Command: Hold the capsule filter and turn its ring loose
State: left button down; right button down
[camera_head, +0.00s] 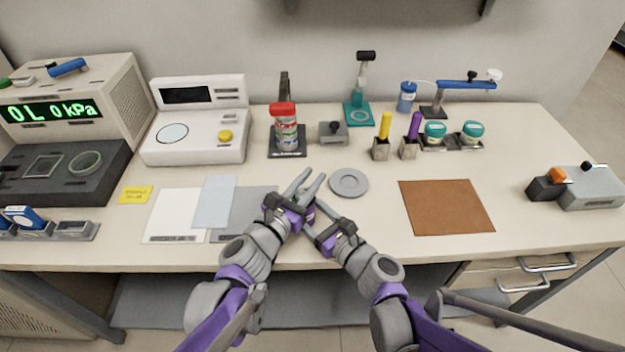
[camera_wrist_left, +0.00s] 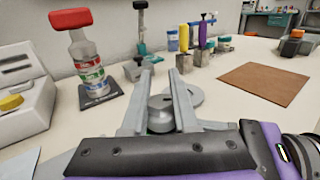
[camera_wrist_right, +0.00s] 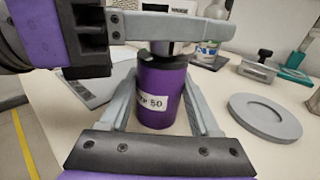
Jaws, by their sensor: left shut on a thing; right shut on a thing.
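The capsule filter (camera_wrist_right: 160,92) is an upright purple cylinder with a white label ending in "50" in the right wrist view. Its grey ring (camera_wrist_left: 160,114) shows between my left fingers in the left wrist view. My left gripper (camera_head: 312,178) is shut on the ring, its fingers (camera_wrist_right: 170,28) crossing the filter's top. My right gripper (camera_wrist_right: 168,100) is shut on the purple body, one finger on each side. In the head view the filter (camera_head: 309,214) is mostly hidden by both grippers.
A flat round grey dish (camera_head: 348,183) lies just beyond the grippers. A brown mat (camera_head: 446,207) lies to the right, and white and grey sheets (camera_head: 177,215) lie to the left. A red-capped bottle (camera_head: 285,130) and several instruments stand along the back. The table's front edge is close.

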pick_arm(q)
jog(key=shift+a+f+n+t+y, duration=0.15)
jog(key=shift+f+n+t+y, duration=0.2)
jog(key=shift+y, duration=0.25)
jog(key=c, duration=0.7)
grip_release()
jog(key=shift+r, duration=0.1)
jog(key=v, duration=1.2)
jog(key=shift+r, duration=0.3)
